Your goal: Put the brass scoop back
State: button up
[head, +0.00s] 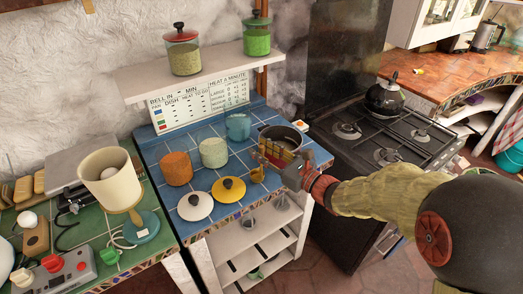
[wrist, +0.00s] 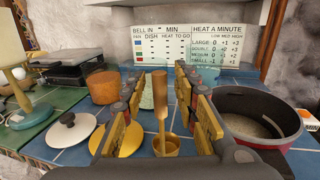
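The brass scoop (wrist: 161,105) shows in the wrist view with its wooden handle upright and its brass bowl at the bottom. In the head view its bowl (head: 257,175) shows near the front edge of the blue-tiled counter, just left of and below my gripper. My gripper (wrist: 160,92) is open, its two yellow-padded fingers apart on either side of the handle, with visible gaps. In the head view my gripper (head: 272,155) is low over the counter, in front of the dark pot. I cannot tell how deep the handle lies between the fingers.
The pot (wrist: 255,125) is close on the right. An orange canister (head: 176,168), a pale green canister (head: 213,152) and a teal one (head: 238,127) stand left and behind. White (head: 195,206) and yellow (head: 229,189) lids lie left. A shelf (head: 200,72) hangs above; the stove (head: 365,135) is right.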

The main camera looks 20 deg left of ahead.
jog(key=p+v, duration=0.3)
jog(key=v, duration=0.9)
jog(key=s+d+r+n+g+h, duration=0.1)
jog(key=s+d+n+g+h, duration=0.2)
jog(key=s+n, duration=0.5)
jog(key=s+r+n+g+h, duration=0.15)
jog(key=s+n+g, duration=0.35)
jog(key=s, duration=0.5)
jog(key=s+d+n+t+h, duration=0.1)
jog(key=s+d+n+h, duration=0.1)
jog(key=d, duration=0.5)
jog(key=s+d+r+n+t+h, duration=0.1)
jog(key=d+n+t+h, duration=0.1)
jog(key=d+n+h, duration=0.3)
jog(key=s+d+r+n+t+h, duration=0.1)
jog(key=s+d+n+t+h, duration=0.1)
jog(key=d, duration=0.8)
jog(key=shift+s+d+r+n+h, duration=0.2)
jog(key=shift+s+n+h, duration=0.2)
jog(key=shift+n+h, duration=0.6)
